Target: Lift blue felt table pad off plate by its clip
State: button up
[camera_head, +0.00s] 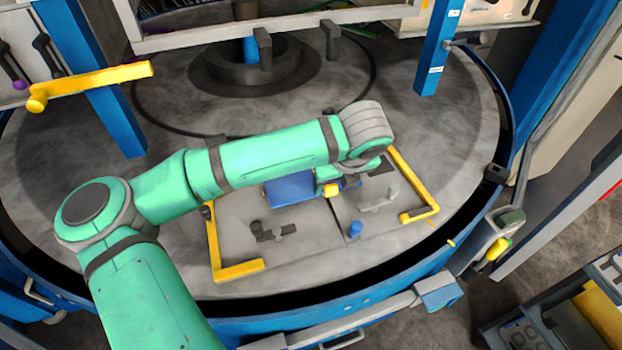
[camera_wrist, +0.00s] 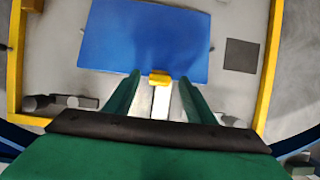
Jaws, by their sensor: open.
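The blue felt pad (camera_head: 288,189) lies flat on the grey plate (camera_head: 310,232), partly hidden by my arm. In the wrist view the blue pad (camera_wrist: 145,35) fills the upper middle. The yellow clip (camera_wrist: 159,78) sits at the pad's near edge; it also shows in the head view (camera_head: 331,190). My gripper (camera_wrist: 160,86) is open, with its green fingers either side of the clip in the picture. I cannot tell its height above the clip. In the head view my gripper (camera_head: 326,177) is largely hidden beneath my wrist.
Yellow corner rails (camera_head: 238,270) frame the plate. A blue peg (camera_head: 355,230), a dark clamp (camera_head: 272,232) and a grey bracket (camera_head: 380,198) stand near the pad. A dark square (camera_wrist: 241,55) lies right of it. Blue posts (camera_head: 437,48) rise behind.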

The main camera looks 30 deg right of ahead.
jog(key=shift+w+f, duration=0.2)
jog(key=shift+f, duration=0.25)
grip_shut()
jog(key=shift+r, duration=0.2)
